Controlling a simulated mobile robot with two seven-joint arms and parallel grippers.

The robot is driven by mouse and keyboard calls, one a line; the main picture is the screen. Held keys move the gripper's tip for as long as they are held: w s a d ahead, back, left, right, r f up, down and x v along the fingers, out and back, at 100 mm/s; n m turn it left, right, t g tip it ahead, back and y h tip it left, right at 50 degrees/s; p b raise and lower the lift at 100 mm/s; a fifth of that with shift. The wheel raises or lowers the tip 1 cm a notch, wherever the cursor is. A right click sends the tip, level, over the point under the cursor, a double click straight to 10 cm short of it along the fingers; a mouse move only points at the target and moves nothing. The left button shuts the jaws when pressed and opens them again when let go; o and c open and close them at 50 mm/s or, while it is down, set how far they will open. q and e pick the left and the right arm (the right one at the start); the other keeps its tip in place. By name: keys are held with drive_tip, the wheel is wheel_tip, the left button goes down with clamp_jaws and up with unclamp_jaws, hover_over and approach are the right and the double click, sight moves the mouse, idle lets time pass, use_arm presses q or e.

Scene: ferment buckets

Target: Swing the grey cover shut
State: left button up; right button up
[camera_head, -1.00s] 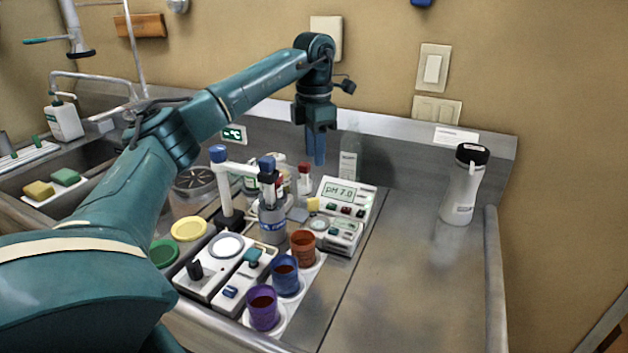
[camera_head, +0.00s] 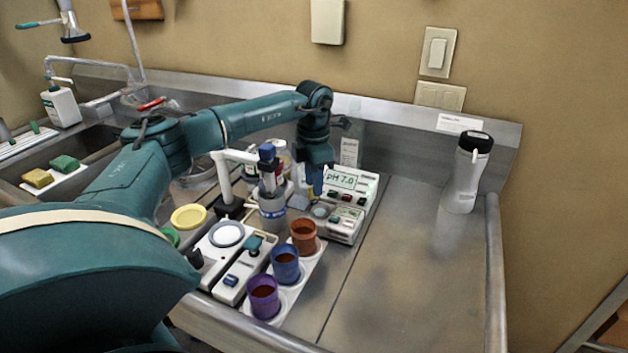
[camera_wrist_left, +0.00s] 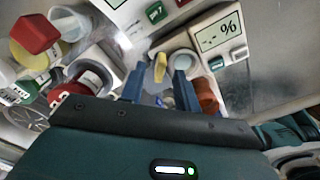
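The grey cover (camera_head: 298,201) stands open at the left side of a small white meter (camera_head: 345,228). The meter's round grey well (camera_head: 320,211) is uncovered. My left gripper (camera_head: 317,186) points down just above and behind the cover. In the left wrist view, its two blue fingers (camera_wrist_left: 160,80) are apart, with a yellow tab (camera_wrist_left: 160,67) and part of the grey cover (camera_wrist_left: 153,86) showing between them. I cannot tell whether the fingers touch the cover. The tab is hidden behind the gripper in the head view. My right gripper is not in view.
A pH meter (camera_head: 350,185) stands right behind the small meter. A probe stand with a grey bottle (camera_head: 271,209) is close on the left. Brown (camera_head: 303,236), blue (camera_head: 286,265) and purple (camera_head: 263,297) cups stand in front. The counter to the right is clear up to a white bottle (camera_head: 465,178).

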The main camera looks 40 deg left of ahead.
use_arm(q)
drive_tip(key=shift+f, duration=0.45)
drive_tip(key=shift+c, duration=0.2)
clamp_jaws()
